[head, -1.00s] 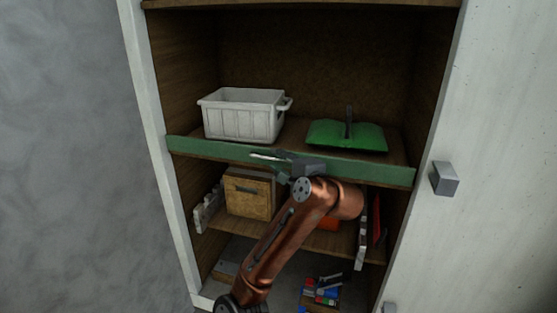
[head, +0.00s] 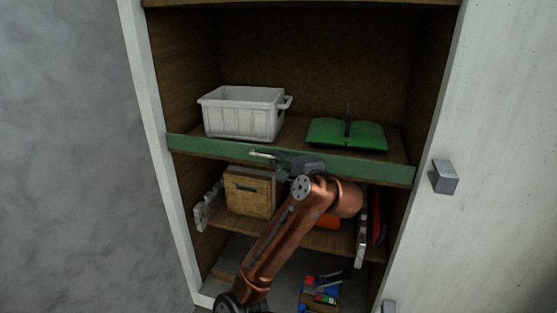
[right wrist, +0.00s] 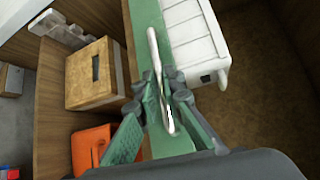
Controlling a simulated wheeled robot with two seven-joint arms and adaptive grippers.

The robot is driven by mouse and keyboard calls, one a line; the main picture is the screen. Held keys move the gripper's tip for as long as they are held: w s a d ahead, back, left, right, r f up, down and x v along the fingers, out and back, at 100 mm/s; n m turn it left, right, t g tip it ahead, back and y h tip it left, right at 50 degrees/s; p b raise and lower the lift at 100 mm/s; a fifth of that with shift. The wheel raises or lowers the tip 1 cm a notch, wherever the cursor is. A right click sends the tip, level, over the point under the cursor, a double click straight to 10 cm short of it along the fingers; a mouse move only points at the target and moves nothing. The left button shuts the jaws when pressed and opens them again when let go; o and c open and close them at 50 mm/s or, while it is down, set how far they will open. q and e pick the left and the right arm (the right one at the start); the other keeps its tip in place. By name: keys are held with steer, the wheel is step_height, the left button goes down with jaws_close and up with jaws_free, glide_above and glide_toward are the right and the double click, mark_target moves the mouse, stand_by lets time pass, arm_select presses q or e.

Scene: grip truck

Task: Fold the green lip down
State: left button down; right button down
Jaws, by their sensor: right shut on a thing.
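The green lip (head: 372,169) is a long strip standing upright along the front edge of the middle shelf; part of it also shows in the right wrist view (right wrist: 145,28). A thin pale metal handle (head: 262,155) runs along the lip's face. My right gripper (head: 282,161) is at this handle, near the middle of the lip. In the right wrist view, the fingers of my right gripper (right wrist: 166,92) are closed around the handle (right wrist: 153,48). My right arm hides some of the shelf below. My left gripper is not in view.
Behind the lip stand a white bin (head: 242,115) and a green tray-like thing with a dark handle (head: 340,135). A wooden box (head: 249,193) and an orange thing (right wrist: 92,148) sit on the shelf below. A cabinet door with a grey knob (head: 444,177) is at right.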

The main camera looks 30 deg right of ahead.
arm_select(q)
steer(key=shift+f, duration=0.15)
arm_select(e)
steer(key=shift+f, duration=0.1)
